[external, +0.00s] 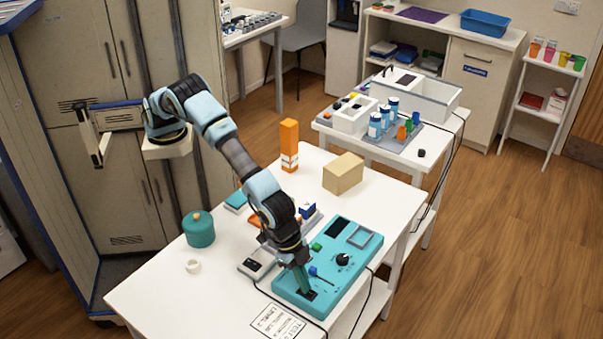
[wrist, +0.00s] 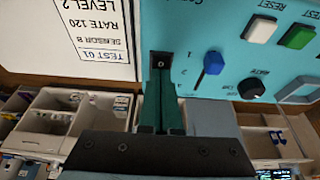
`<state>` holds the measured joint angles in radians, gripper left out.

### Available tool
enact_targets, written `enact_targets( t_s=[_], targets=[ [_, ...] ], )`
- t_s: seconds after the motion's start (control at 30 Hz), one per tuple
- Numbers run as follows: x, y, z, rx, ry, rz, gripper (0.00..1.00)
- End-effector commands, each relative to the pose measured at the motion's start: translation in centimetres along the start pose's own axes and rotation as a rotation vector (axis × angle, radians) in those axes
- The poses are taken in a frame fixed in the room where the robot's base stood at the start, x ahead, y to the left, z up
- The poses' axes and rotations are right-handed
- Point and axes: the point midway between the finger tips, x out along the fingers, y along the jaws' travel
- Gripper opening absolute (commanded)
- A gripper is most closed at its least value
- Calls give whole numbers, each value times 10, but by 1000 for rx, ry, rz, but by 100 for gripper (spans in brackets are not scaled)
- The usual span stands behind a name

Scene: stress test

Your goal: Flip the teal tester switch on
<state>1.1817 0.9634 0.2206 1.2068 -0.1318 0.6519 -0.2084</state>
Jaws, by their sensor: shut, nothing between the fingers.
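The teal tester (external: 352,268) lies on the white table, and its face fills the upper part of the wrist view (wrist: 212,32). Its black switch (wrist: 160,57) shows an "O" mark near the fingertips; I cannot tell which way the rocker is tilted. In the external view the black switch plate (external: 313,296) is partly covered by my gripper (external: 304,289). My gripper, also in the wrist view (wrist: 161,76), is shut and empty, its dark green fingers pointing at the switch. The fingertips are at or very close to it; contact cannot be told.
Near the switch are a blue slider (wrist: 213,63), a black knob (wrist: 251,89), a white button (wrist: 261,29) and a green button (wrist: 297,36). A printed card (external: 277,322) lies beside the tester. A grey device (external: 256,263) is close by. The table's front left is mostly clear.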

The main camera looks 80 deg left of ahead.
Motion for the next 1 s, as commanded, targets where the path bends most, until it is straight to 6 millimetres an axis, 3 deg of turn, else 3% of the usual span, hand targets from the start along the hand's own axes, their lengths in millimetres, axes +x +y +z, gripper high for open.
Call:
enact_targets(
  t_s=[0.17, 0.33, 0.5, 0.57, 0.8, 1.0],
  targets=[
    [3, 1, 4, 1, -8, -1, 0],
    [-10, 1, 0, 1, -6, 0, 0],
    [-46, 0, -10, 0, -1, 0, 0],
    [-52, 0, -7, 0, 1, 1, 0],
    [-104, 0, -7, 1, 2, 1, 0],
    [-131, 0, -8, 0, 1, 1, 0]
  ],
)
